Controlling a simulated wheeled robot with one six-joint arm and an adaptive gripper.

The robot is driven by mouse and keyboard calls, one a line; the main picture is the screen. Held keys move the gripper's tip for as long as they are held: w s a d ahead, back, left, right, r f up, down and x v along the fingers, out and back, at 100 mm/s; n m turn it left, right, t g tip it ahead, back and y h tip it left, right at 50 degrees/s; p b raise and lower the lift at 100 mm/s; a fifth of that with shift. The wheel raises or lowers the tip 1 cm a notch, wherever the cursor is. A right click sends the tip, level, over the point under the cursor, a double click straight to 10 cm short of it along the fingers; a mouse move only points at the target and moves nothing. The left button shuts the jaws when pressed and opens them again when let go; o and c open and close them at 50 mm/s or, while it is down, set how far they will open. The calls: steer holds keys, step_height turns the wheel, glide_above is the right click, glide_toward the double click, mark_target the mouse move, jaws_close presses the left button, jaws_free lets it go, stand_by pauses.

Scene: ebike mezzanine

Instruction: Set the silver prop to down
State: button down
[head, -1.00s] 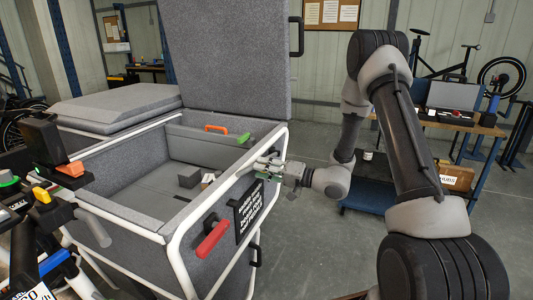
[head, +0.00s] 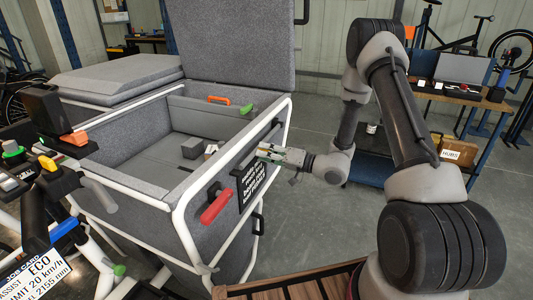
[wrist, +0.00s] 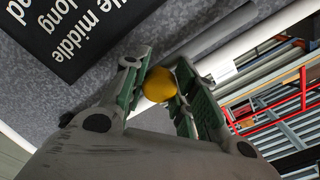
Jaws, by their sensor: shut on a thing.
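The silver prop (head: 269,134) is a grey rod along the outer right side of the open grey cargo box, below its white top rail. In the wrist view the prop (wrist: 212,38) runs slantwise from upper right toward my fingers. A yellow knob (wrist: 160,85) sits between my fingers at the rod's near end; whether it joins the rod is partly hidden. My gripper (head: 259,151) is closed on this knob, beside the box wall and just above the black sign. It also shows in the wrist view (wrist: 163,75), with green-padded fingers touching the knob.
The black sign (head: 252,180) and a red handle (head: 216,207) are on the box's near side. A green lever (head: 246,109) and an orange handle (head: 219,100) are at the box's back. The raised lid (head: 235,40) stands behind. Open floor lies right of the box.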

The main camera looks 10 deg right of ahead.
steer(key=c, duration=1.3)
jaws_free()
steer(key=shift+s+a+f, duration=0.1)
steer(key=shift+s+f, duration=0.1)
steer(key=shift+f, duration=0.2)
steer(key=shift+c, duration=0.2)
steer(key=shift+o, duration=1.2)
steer(key=shift+w+r, duration=0.1)
steer(key=shift+r, duration=0.05)
steer(key=v, duration=1.2)
